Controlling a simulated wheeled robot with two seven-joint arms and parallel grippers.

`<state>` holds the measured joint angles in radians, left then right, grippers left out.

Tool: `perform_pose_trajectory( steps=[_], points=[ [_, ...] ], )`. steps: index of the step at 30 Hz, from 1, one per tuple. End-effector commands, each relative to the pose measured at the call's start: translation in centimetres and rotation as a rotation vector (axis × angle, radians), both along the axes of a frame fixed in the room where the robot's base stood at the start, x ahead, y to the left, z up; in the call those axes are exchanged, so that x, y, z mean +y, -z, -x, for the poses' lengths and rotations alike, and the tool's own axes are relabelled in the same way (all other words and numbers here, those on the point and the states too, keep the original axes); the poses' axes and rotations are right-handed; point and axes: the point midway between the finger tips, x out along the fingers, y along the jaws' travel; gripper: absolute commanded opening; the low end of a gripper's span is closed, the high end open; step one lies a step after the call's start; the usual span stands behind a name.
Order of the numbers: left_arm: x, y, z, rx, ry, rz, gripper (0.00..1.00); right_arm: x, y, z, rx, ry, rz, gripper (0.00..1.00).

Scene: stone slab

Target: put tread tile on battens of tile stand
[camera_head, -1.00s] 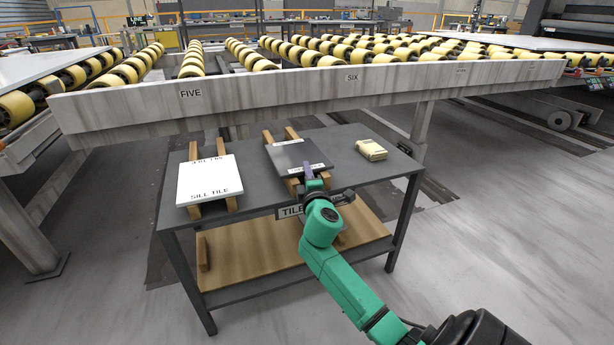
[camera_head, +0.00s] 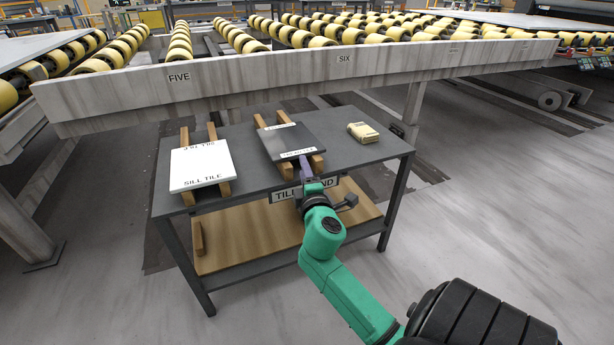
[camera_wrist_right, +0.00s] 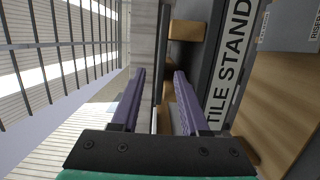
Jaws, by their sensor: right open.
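The dark grey tile (camera_head: 289,140) with white label strips lies flat on two wooden battens (camera_head: 318,163) of the tile stand (camera_head: 345,154). Its label is too small to read. My right gripper (camera_head: 305,163) is at the stand's front edge, by the tile's near edge, with its purple fingers pointing toward the tile. In the right wrist view the fingers (camera_wrist_right: 159,75) are apart, with no tile clearly seen held between them. Batten ends (camera_wrist_right: 185,31) show beyond them. My left gripper is not in view.
A white sill tile (camera_head: 201,166) lies on the left pair of battens. A small beige object (camera_head: 363,132) sits at the stand's right. A wooden lower shelf (camera_head: 250,240) is below. The roller conveyor's pale beam (camera_head: 290,80) runs close behind the stand.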

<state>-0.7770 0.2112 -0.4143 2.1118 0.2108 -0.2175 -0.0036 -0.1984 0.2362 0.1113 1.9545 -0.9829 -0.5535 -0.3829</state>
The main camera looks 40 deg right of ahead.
Motion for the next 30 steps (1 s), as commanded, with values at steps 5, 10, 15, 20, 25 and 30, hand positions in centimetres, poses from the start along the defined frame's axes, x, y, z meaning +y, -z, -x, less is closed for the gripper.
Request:
perform_pose_trajectory(
  steps=[5, 10, 15, 20, 25, 30],
  points=[
    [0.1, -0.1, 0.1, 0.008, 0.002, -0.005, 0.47, 1.8, 0.1, 3.2, 0.001, 0.001, -0.004, 0.45],
    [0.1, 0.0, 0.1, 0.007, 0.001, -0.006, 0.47, 2.2, 0.0, 3.9, -0.001, 0.002, -0.001, 0.45],
    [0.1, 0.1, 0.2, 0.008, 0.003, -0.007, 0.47, 2.9, 0.9, 3.7, 0.007, -0.025, -0.04, 0.45],
    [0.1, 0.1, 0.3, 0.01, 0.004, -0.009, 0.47, 10.8, 10.1, 4.0, 0.087, -0.255, -0.507, 0.45],
    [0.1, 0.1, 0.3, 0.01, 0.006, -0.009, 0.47, 25.1, 20.9, 10.7, 0.243, -0.391, -1.346, 0.45],
    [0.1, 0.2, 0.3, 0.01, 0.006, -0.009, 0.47, 32.8, 24.0, 16.8, 0.326, -0.308, -1.852, 0.45]
  ],
)
